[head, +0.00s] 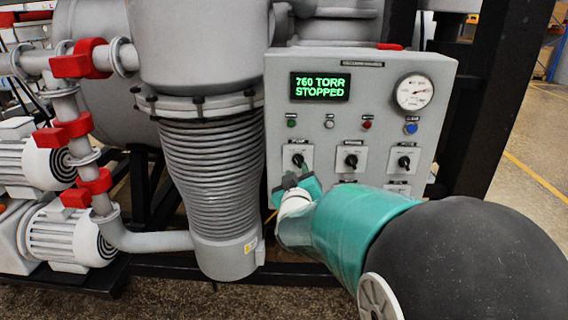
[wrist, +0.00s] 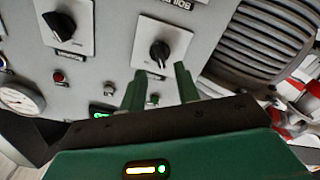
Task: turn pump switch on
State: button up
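In the wrist view, turned upside down, this switch (wrist: 160,52) shows just beyond and between the two green fingertips of my gripper (wrist: 160,72). The fingers are apart, with nothing held; contact with the knob cannot be told. The panel's green display (head: 320,86) reads 760 TORR STOPPED.
More switches sit alongside: the middle one (head: 351,160) and the right one (head: 404,162). Indicator lights and a round gauge (head: 413,91) are above. A ribbed bellows (head: 212,165) stands close left of the panel. A black frame post (head: 497,100) is at right.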

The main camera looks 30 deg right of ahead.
aim_at(298, 162)
jog(key=shift+x, duration=2.4)
grip_shut()
jog(key=shift+m, duration=0.3)
jog(key=m, duration=1.1)
jog(key=shift+s+d, duration=0.1)
jog(key=shift+m, duration=0.3)
